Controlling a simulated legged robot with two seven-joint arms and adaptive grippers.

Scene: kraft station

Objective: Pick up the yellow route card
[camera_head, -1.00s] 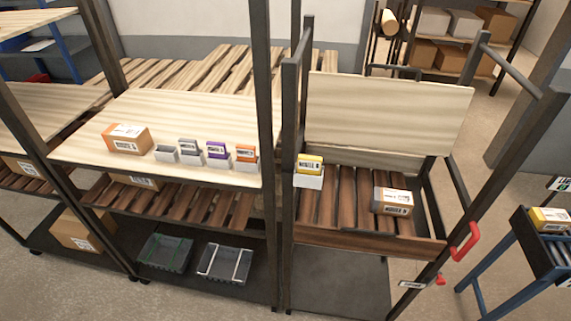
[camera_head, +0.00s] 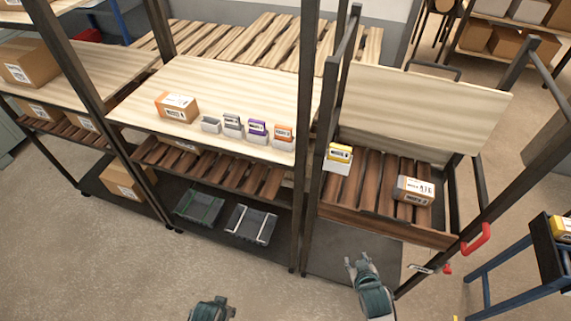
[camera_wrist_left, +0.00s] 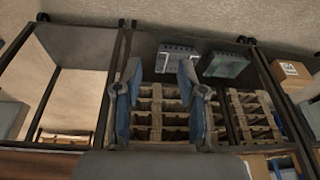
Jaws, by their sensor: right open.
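My right gripper (camera_head: 356,262) is open and empty, in front of and below the cart, well apart from the card. My left gripper (camera_head: 214,304) shows only in part at the bottom edge. In the left wrist view its two fingers (camera_wrist_left: 160,68) are apart with nothing between them. The card cannot be made out in the left wrist view.
A box (camera_head: 413,190) lies on the cart's slats (camera_head: 375,180). Dark posts (camera_head: 310,130) stand left of the card. Purple, grey and orange cards (camera_head: 284,133) stand on the left shelf. Grey bins (camera_head: 250,224) sit below. A blue stand (camera_head: 500,275) is at right.

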